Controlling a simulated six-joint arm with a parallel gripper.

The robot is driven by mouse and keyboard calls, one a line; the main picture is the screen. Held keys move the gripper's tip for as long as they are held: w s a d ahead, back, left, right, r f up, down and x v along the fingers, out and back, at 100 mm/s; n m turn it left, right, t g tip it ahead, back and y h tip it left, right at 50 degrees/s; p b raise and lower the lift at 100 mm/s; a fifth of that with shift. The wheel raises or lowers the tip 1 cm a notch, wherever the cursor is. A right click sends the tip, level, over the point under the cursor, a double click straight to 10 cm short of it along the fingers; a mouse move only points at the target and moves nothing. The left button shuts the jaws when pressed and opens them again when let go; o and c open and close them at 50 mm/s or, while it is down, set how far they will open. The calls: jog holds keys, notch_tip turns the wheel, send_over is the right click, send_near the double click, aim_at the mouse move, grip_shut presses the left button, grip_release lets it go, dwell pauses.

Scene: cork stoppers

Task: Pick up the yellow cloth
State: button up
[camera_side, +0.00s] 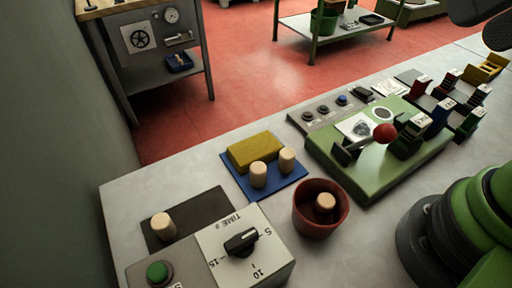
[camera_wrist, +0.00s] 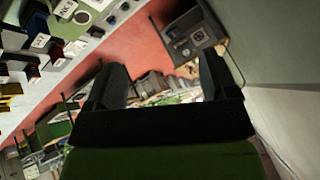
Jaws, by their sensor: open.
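The yellow cloth (camera_side: 255,149) looks like a thick folded block in the side view. It lies on the back part of a blue mat (camera_side: 266,194) on the grey table. Two cork stoppers, a left one (camera_side: 258,174) and a right one (camera_side: 287,160), stand just in front of it on the mat. My gripper (camera_wrist: 162,88) shows in the wrist view with its two dark fingers wide apart and nothing between them. It points out over the room, away from the cloth. I cannot make out the cloth in the wrist view.
A dark red pot (camera_side: 309,222) with a cork stopper (camera_side: 324,203) inside stands right of the mat. Another stopper (camera_side: 163,226) stands on a dark pad (camera_side: 206,212). A timer box (camera_side: 218,243) is in front; a green fixture (camera_side: 376,178) with a red ball knob (camera_side: 384,133) is right.

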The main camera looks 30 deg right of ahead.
jog(key=o, duration=0.3)
jog(key=n+g+h, duration=0.2)
jog(key=n+g, duration=0.5)
jog(key=n, duration=1.5)
send_over(256, 147)
jog(key=f, duration=2.4)
jog(key=shift+w+d, duration=0.25)
jog(key=shift+w, duration=0.05)
jog(key=shift+s+a+f, duration=0.15)
jog(key=shift+f, duration=1.45)
jog(key=shift+s+a+f, duration=0.1)
jog(key=shift+f, duration=1.45)
